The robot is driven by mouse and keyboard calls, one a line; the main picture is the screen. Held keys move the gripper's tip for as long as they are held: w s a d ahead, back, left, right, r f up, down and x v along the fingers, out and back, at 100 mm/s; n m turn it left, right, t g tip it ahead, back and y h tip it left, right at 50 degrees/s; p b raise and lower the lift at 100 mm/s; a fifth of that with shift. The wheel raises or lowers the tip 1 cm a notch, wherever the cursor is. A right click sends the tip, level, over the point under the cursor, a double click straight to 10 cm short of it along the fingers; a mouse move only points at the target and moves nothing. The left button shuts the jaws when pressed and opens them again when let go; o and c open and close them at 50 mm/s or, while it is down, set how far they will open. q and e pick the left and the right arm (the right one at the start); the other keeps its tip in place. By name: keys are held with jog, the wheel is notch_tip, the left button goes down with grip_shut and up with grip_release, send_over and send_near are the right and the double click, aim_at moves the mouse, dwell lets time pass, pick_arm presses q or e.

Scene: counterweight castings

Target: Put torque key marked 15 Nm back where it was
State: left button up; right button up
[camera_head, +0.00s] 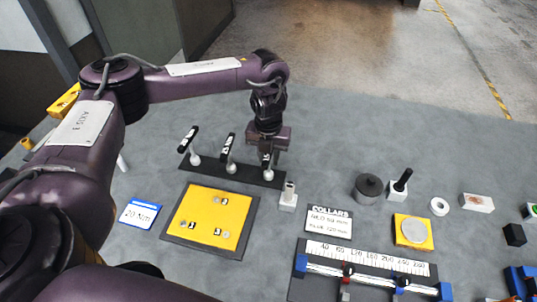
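A dark rack (238,177) on the grey table holds three torque keys in a row. The left key (190,139) and the middle key (227,148) have black handles with white markings and pale round lower ends. The right key (266,172) stands at the rack's right end, under my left gripper (267,155). The gripper points down with its fingers at this key's handle and partly hides it; whether they are closed on it does not show. The key markings are too small to read. My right gripper is not in view.
A small pale block (288,198) stands right of the rack. A "COLLARS" card (329,223), a ruler fixture (365,258) and a dark cylinder (368,188) are further right.

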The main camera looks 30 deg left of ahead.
pick_arm(q)
jog(key=shift+o, duration=0.6)
jog(key=shift+r, duration=0.1)
jog(key=shift+r, duration=0.2)
notch_tip(320, 180, up, 12)
jog(key=p, duration=0.1)
jog(key=shift+f, duration=0.2)
